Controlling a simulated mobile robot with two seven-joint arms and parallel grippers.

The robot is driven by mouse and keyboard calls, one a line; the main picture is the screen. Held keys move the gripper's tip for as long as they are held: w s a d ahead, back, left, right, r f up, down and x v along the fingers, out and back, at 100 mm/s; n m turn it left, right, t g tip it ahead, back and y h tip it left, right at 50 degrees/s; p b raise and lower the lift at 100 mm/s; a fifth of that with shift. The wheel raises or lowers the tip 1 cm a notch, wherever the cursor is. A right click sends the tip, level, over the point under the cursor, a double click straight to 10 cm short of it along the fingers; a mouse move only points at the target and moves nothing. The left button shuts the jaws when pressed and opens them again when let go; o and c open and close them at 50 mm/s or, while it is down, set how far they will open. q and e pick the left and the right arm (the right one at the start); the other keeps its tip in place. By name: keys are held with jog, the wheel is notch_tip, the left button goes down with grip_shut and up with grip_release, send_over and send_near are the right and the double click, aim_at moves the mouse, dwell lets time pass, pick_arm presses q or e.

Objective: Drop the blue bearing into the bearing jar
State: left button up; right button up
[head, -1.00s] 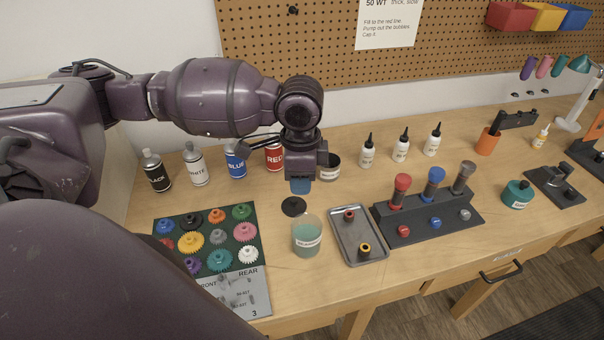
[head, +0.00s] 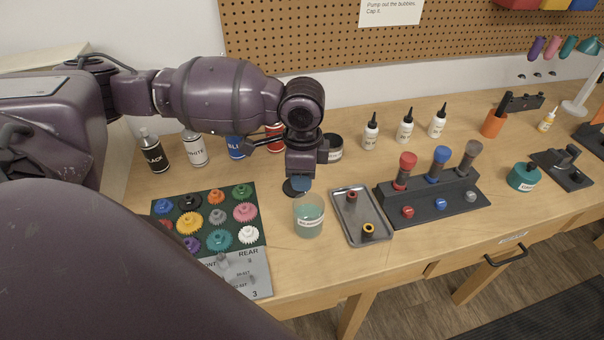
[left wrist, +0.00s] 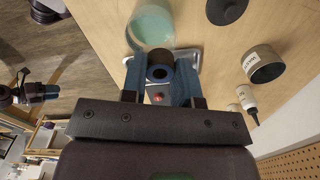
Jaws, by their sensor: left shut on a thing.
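My left gripper (head: 301,184) points down just behind the bearing jar in the head view. In the left wrist view its two blue fingers (left wrist: 160,80) are shut on the small round blue bearing (left wrist: 159,73), which has a dark centre. The bearing is hard to make out from the head. The bearing jar (head: 309,217) is a clear, labelled jar with greenish contents on the table. In the left wrist view the jar (left wrist: 152,24) lies just beyond the fingertips; the bearing appears outside it.
A black round lid (head: 290,189) lies behind the jar, partly hidden. A metal tray (head: 360,209) with a red and a yellow bearing is right of the jar. A gear board (head: 258,259) is left. A tool rack (head: 435,208) stands further right. Paint bottles (head: 153,152) line the back.

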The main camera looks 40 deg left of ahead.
pick_arm(q)
jog(key=shift+f, duration=0.15)
jog(key=o, duration=1)
notch_tip(320, 180, up, 11)
jog(key=shift+f, duration=0.1)
dwell(0.5)
